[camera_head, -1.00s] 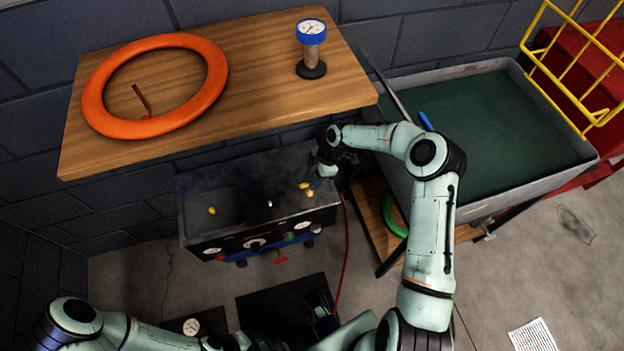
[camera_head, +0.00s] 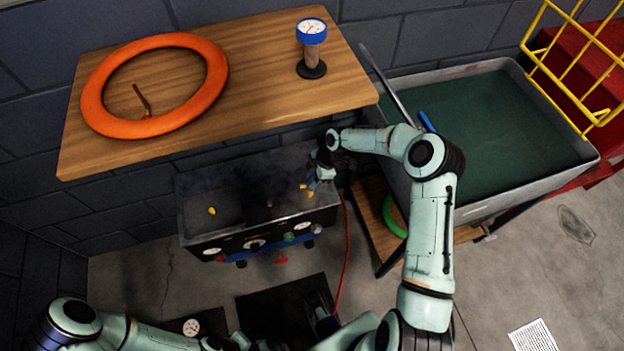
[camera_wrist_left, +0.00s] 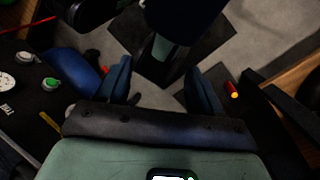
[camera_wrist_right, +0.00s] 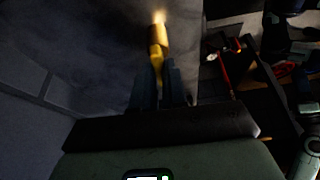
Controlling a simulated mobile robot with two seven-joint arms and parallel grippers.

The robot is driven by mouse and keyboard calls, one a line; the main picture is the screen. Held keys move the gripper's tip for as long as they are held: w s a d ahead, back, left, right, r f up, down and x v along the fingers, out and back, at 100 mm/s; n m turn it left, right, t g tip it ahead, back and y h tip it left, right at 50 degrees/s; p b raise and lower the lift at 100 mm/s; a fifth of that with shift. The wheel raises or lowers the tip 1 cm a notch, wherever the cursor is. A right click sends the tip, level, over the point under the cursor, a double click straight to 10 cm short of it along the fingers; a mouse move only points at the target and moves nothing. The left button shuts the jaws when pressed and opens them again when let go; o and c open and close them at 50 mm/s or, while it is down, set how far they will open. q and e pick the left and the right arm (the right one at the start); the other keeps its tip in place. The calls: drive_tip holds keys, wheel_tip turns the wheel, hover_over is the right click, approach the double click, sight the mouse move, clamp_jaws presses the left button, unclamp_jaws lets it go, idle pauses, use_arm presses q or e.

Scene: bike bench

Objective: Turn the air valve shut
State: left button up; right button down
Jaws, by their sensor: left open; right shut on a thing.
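My right gripper (camera_head: 312,185) is at the right end of the dark metal box's top (camera_head: 250,200). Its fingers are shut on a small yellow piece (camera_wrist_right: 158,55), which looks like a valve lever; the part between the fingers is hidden. A small yellow piece (camera_head: 310,194) also shows at the gripper in the head view. Another yellow piece (camera_head: 211,211) is at the box's left, apart from the gripper. A red handle (camera_head: 281,260) is below the box's front. My left gripper (camera_wrist_left: 160,90) is open and empty; its fingers show in the left wrist view.
Gauges (camera_head: 302,226) and knobs line the box front. A red hose (camera_head: 345,250) runs down its right side. A wooden shelf (camera_head: 260,75) with an orange ring (camera_head: 95,100) and a gauge stand (camera_head: 311,65) is behind. A grey basin (camera_head: 500,120) is right.

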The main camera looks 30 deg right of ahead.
drive_tip(key=m+t+b, duration=0.1)
drive_tip(key=m, duration=0.1)
drive_tip(key=m+h+b, duration=0.1)
drive_tip(key=m, duration=0.2)
drive_tip(key=shift+s+a+m+t, duration=0.2)
drive_tip(key=shift+m+t, duration=0.1)
drive_tip(key=shift+t, duration=0.1)
drive_tip(key=m+t+h+b, duration=0.1)
drive_tip(key=m+b, duration=0.1)
drive_tip(key=m, duration=0.1)
drive_tip(key=shift+s, duration=0.1)
drive_tip(key=m, duration=0.1)
drive_tip(key=m+h+b, duration=0.1)
drive_tip(key=m, duration=0.1)
drive_tip(key=shift+a, duration=0.25)
drive_tip(key=m, duration=0.1)
drive_tip(key=m+h, duration=0.1)
drive_tip(key=shift+a+r+m+t, duration=0.15)
drive_tip(key=shift+m+t, duration=0.15)
drive_tip(key=shift+m, duration=0.1)
use_arm(q)
drive_tip(key=shift+w+f+t+p, duration=0.15)
drive_tip(key=shift+w+f+p, duration=0.1)
drive_tip(key=shift+f+p, duration=0.35)
drive_tip(key=shift+w+f+t+p, duration=0.15)
drive_tip(key=shift+w+f+p, duration=0.1)
drive_tip(key=shift+f+p, duration=0.25)
use_arm(e)
drive_tip(key=shift+m+h, duration=0.8)
drive_tip(key=shift+m, duration=1)
